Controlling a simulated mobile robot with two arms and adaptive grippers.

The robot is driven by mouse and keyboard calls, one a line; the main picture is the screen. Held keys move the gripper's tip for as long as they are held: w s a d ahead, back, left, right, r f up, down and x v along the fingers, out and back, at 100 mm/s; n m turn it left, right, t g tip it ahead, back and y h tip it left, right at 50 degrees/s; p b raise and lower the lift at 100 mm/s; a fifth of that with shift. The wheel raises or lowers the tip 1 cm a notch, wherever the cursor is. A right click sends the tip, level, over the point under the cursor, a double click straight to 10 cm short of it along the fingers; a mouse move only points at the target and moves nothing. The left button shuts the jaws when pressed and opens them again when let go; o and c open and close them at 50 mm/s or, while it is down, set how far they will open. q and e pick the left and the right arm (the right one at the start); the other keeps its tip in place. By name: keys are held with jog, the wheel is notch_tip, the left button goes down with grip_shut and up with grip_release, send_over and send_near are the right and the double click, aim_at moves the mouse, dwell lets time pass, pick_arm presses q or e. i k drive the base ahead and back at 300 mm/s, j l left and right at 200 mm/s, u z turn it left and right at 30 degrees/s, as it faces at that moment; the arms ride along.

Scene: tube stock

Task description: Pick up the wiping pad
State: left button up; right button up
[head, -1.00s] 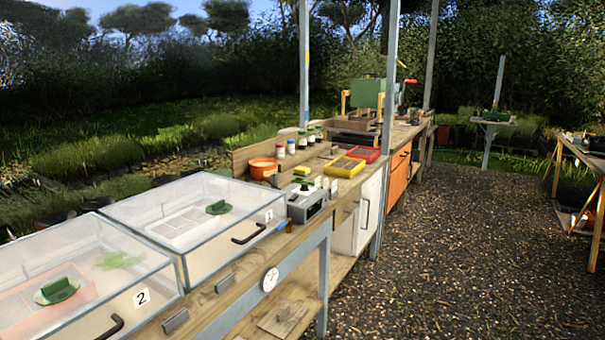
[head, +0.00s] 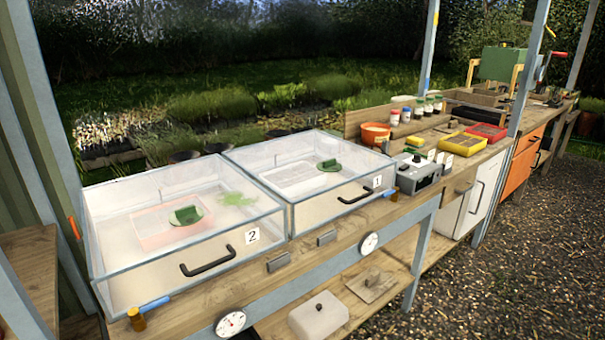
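No thing in the head view is plainly marked as the wiping pad. A green block on a pale round disc (head: 186,216) shows in clear box 2 (head: 215,265), and a similar green block (head: 328,164) shows in clear box 1 (head: 335,206). I cannot tell whether either is a pad. Neither of my grippers is in view.
A grey control box (head: 417,175) stands right of box 1. Yellow (head: 461,144) and red (head: 487,131) trays lie further along the bench. Posts (head: 527,65) rise at the bench edge. A lower shelf holds a white lidded container (head: 318,318). Gravel ground (head: 500,270) is open at right.

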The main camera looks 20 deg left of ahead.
aim_at(413, 142)
jog(key=i+l+z, duration=0.7)
jog(key=i, duration=0.3)
jog(key=i+l+z, duration=0.15)
jog(key=i, duration=0.8)
jog(key=i+l+z, duration=0.1)
jog(key=i, duration=0.85)
jog(key=l, duration=0.15)
